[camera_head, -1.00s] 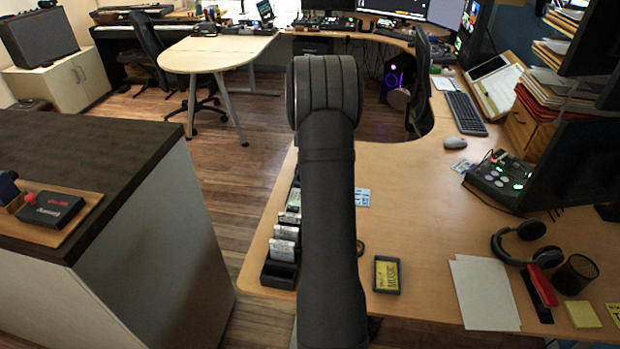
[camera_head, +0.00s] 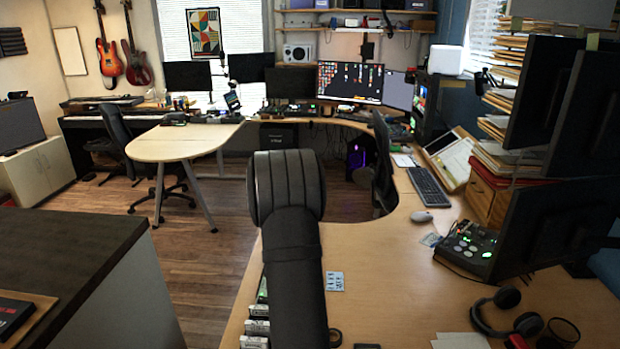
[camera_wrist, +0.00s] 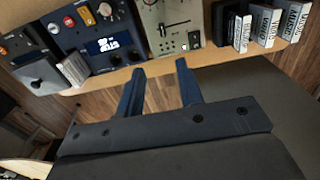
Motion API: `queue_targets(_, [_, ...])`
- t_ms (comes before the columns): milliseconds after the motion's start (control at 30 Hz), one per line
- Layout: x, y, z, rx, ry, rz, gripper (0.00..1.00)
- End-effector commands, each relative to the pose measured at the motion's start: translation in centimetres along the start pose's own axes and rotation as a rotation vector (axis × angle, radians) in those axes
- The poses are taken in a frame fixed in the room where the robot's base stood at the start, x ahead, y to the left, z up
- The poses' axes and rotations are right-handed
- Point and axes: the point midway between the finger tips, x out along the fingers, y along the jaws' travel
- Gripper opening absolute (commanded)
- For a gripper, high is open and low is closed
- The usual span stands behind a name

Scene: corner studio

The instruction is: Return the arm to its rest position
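My arm (camera_head: 290,240) rises from the bottom middle of the head view in front of the wooden desk (camera_head: 390,290). My gripper is hidden behind the arm in that view. In the wrist view my gripper (camera_wrist: 160,80) shows two dark blue fingers, apart, with nothing between them. Beyond the fingertips is the wooden desk edge with audio devices on it.
In the wrist view a grey device with a slider (camera_wrist: 172,30) and a rack of labelled cartridges (camera_wrist: 265,25) lie beyond the fingers. In the head view, a keyboard (camera_head: 428,188), mouse (camera_head: 421,216), headphones (camera_head: 500,312) and monitors stand to the right. Wooden floor (camera_head: 215,255) is open at left.

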Motion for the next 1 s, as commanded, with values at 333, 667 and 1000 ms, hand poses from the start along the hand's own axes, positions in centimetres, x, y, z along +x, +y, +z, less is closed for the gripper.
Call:
queue_targets(333, [6.9,-0.1,0.0,0.000,-0.001,-0.005,0.34])
queue_targets(667, [13.2,-0.2,0.0,0.000,-0.001,-0.006,0.34])
queue_targets(1000, [15.8,-0.2,0.0,0.000,0.000,-0.003,0.34])
